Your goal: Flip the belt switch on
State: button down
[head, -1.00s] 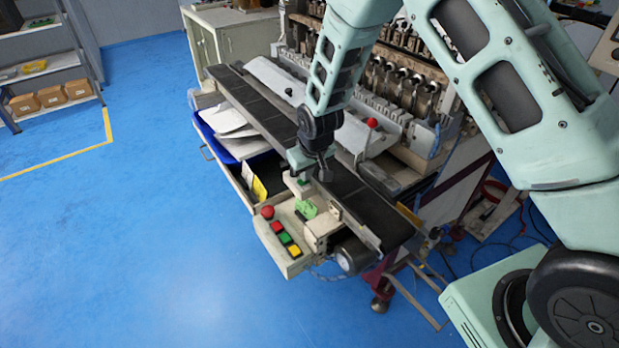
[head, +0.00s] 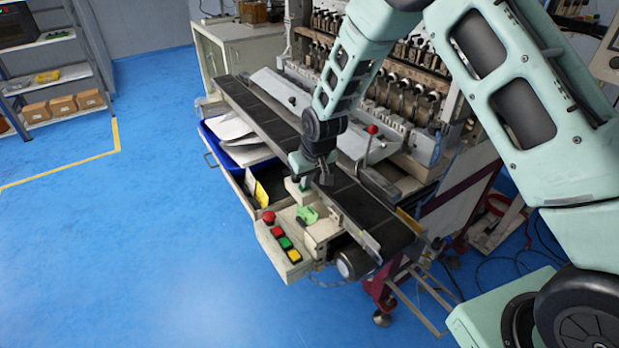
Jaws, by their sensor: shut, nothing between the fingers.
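The control box (head: 283,252) stands at the near end of the black conveyor belt (head: 362,208). Its panel carries a red round knob (head: 268,217) and red, green and yellow square buttons (head: 286,243). A bright green part (head: 307,214) sits just behind these, and a small pale block (head: 294,187) stands beyond it at the belt's edge. I cannot tell for certain which part is the belt switch, nor its position. My gripper (head: 303,184) points down over the pale block, beyond the buttons. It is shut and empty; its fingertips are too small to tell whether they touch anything.
The winding machine (head: 415,100) rises behind the belt, with a red-knobbed lever (head: 372,130). A blue tray (head: 245,153) with papers lies left of the belt. A motor (head: 354,262) sits under its near end. Open blue floor lies left and in front.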

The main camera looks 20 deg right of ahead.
jog(key=shift+s+a+f, duration=0.35)
jog(key=shift+s+a, duration=0.1)
jog(key=shift+a, duration=0.1)
jog(key=shift+w+r, duration=0.1)
jog(key=shift+r, duration=0.15)
jog(key=r+p, duration=0.1)
jog(key=r, duration=0.1)
jog(key=r+p, duration=0.2)
jog(key=r, duration=0.1)
jog(key=shift+w+d, duration=0.15)
jog(key=shift+w, duration=0.05)
jog(key=d+b+v, duration=0.1)
jog(key=b+v, duration=0.2)
jog(key=v, duration=0.6)
jog(key=shift+d+b, duration=0.3)
jog(key=shift+d, duration=0.05)
jog(key=shift+w, duration=0.15)
